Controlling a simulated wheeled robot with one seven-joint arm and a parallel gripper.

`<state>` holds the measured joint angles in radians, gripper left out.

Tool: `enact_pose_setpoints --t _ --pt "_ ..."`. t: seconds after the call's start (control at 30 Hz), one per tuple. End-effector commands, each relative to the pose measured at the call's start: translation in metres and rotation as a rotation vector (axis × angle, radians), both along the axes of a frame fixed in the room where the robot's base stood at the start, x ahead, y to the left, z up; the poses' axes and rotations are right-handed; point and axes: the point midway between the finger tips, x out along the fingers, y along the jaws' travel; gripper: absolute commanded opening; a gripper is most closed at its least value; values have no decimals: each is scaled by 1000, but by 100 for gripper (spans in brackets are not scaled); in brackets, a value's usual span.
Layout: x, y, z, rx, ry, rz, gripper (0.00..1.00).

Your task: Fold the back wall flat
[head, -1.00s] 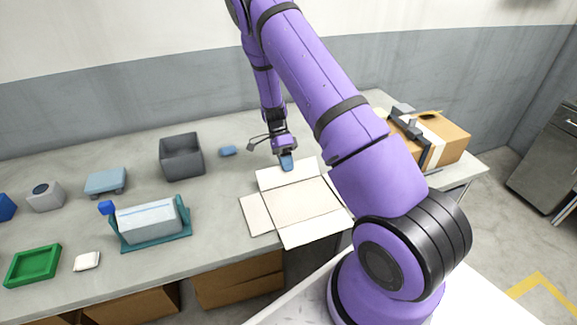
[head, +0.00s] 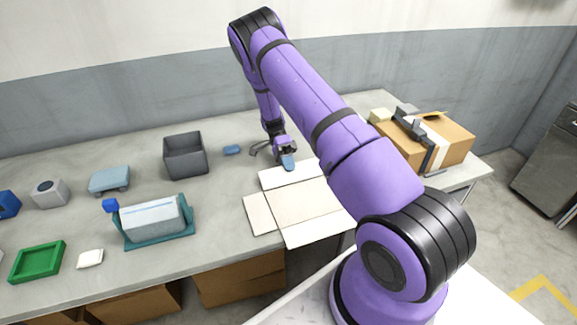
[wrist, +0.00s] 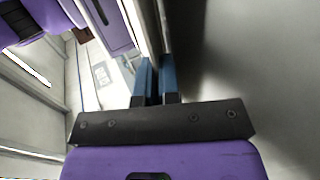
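A pale, opened-out carton lies on the table, its bottom panel (head: 295,205) flat with panels spread around it. Its back wall (head: 287,177) leans outward or lies flat at the far edge; I cannot tell which. My gripper (head: 288,162) is just behind and above the back wall's far edge, pointing down, with its blue fingertips close together and nothing seen between them. In the wrist view the blue fingers (wrist: 156,80) are beside a pale panel edge; contact is unclear. My arm hides the carton's right side.
A dark grey bin (head: 185,155) and a small blue block (head: 232,149) stand left of my gripper. A teal stand with a white packet (head: 153,220) is left of the carton. A taped brown box (head: 445,140) is at right.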

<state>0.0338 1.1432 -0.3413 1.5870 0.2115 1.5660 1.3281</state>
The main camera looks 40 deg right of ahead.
Motion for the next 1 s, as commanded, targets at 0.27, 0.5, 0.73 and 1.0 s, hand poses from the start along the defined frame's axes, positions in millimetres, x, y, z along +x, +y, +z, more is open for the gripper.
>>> enact_pose_setpoints --t 0.27,0.5,0.73,1.0 --pt "0 0 0 0 -1 0 20" --pt "0 0 0 0 -1 0 30" --pt "9 -2 4 0 -2 0 30" --pt "50 -13 25 -1 -4 1 30"
